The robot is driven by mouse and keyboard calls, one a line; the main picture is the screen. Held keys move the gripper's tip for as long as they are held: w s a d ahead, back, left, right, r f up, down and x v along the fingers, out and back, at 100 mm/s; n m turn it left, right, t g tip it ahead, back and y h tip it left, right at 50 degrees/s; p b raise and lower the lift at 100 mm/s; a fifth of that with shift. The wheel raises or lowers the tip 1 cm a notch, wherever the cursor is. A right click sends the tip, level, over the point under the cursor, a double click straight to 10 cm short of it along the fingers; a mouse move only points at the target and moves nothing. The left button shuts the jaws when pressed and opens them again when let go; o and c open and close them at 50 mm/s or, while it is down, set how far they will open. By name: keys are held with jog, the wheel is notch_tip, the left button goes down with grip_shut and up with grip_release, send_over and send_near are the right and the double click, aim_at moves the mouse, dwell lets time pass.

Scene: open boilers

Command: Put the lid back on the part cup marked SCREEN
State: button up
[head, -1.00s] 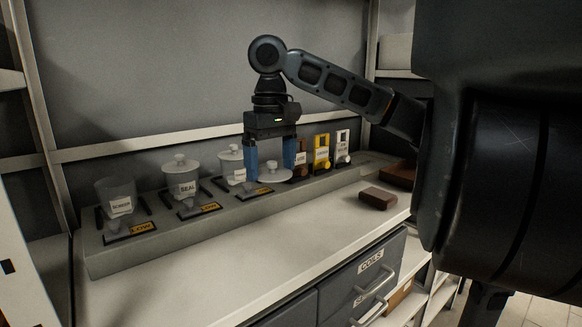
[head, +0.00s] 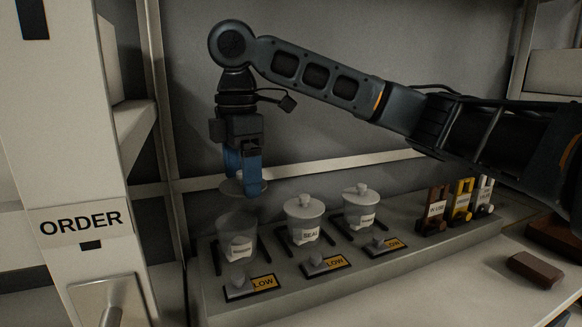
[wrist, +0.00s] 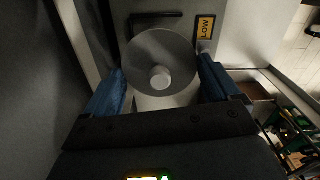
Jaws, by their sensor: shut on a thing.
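The part cup marked SCREEN (head: 237,228) is the leftmost cup on the grey stand in the head view. It is clear and upright, and its top is uncovered. My gripper (head: 243,182) is above it with its blue fingers pointing down. They are shut on a round grey lid (head: 230,187), held roughly level a little above the cup's rim and apart from it. In the wrist view the lid (wrist: 160,47) shows from above with its pale knob (wrist: 160,77), between the two fingers. Whether the lid is exactly centred over the cup I cannot tell.
Two lidded cups stand to the right, one marked SEAL (head: 304,215) and another (head: 361,207). Yellow LOW tags (head: 263,282) lie in front. Several coloured parts (head: 461,199) stand further right. A white ORDER post (head: 80,190) rises close on the left. A brown block (head: 534,270) lies on the counter.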

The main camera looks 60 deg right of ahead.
aim_at(232, 185)
jog(key=shift+w+a+r+n, duration=0.1)
jog(key=shift+w+a+n, duration=0.5)
jog(key=shift+w, duration=0.15)
notch_tip(232, 185, down, 4)
jog(key=b, duration=0.4)
jog(key=shift+f, duration=0.2)
jog(key=shift+f+b, duration=0.4)
jog(key=shift+f, duration=0.5)
jog(key=shift+p, duration=0.7)
jog(key=shift+f+p, duration=0.15)
jog(key=shift+p, duration=0.35)
dwell(1.3)
jog(key=o, duration=0.7)
jog(key=shift+o, duration=0.2)
